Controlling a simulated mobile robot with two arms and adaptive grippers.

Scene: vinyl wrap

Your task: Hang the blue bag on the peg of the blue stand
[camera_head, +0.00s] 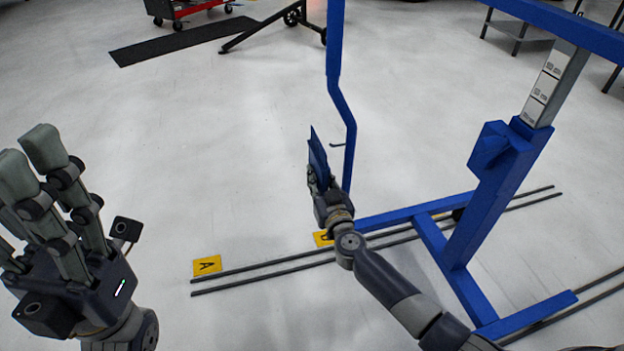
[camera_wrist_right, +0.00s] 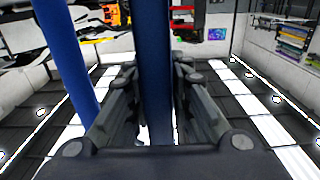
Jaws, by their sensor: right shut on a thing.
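The blue bag (camera_head: 317,153) is seen nearly edge-on, upright, in the fingers of my right gripper (camera_head: 318,182). In the right wrist view the bag (camera_wrist_right: 155,65) shows as a dark blue strip between the two finger pads. The blue stand (camera_head: 342,100) has a bent front post just right of the bag. A small dark peg (camera_head: 337,145) sticks out from this post, close to the bag's right side. The post also shows left of the fingers in the right wrist view (camera_wrist_right: 62,45). My left gripper (camera_head: 35,165) is raised at the left, fingers apart and empty.
The stand's base beams (camera_head: 400,214) and thick upright (camera_head: 490,200) stand to the right. Dark floor rails (camera_head: 270,266) run below, beside a yellow "A" marker (camera_head: 207,265). A black mat (camera_head: 180,41) and red cart (camera_head: 185,8) lie farther back.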

